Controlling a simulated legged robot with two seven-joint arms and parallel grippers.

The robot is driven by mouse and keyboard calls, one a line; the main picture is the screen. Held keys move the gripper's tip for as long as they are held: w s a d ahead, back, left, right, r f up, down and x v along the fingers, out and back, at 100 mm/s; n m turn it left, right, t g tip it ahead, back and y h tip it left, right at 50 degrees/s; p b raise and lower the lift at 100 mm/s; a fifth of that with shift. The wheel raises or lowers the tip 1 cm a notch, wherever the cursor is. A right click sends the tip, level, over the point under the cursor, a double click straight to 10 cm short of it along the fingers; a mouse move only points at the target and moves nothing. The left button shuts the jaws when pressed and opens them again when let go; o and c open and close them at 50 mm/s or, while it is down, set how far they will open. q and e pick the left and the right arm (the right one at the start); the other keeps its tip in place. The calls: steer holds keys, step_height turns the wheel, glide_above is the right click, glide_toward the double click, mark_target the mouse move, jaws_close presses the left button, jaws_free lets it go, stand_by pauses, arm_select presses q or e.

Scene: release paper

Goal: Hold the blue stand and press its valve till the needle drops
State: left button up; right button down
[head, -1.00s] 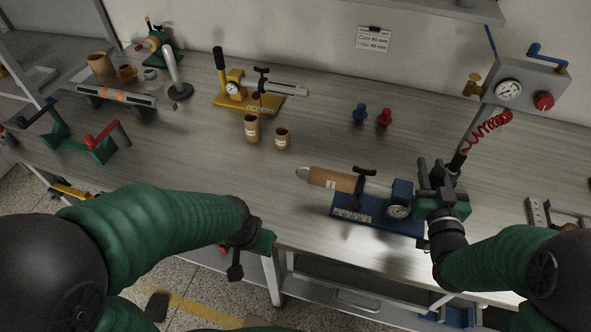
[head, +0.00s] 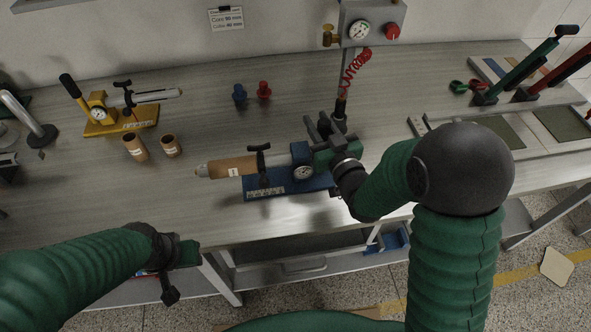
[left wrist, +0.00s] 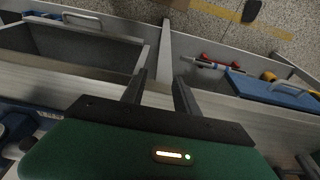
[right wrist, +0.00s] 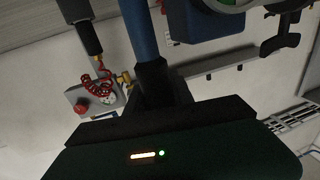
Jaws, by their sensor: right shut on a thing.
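The blue stand (head: 290,187) lies on the bench, with a brown paper core (head: 232,168) on its grey shaft. Its round gauge (head: 303,173) faces me, too small to read. A black T-shaped valve handle (head: 261,149) stands above the shaft.
A yellow stand (head: 120,122) and two brown cores (head: 135,147) are at the left. Blue (head: 239,94) and red (head: 264,90) plugs stand behind the blue stand. A gauge box (head: 370,22) with a red coiled hose is at the back.

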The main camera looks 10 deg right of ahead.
arm_select(q)
steer(key=shift+c, duration=0.5)
jaws_close()
stand_by(1.1)
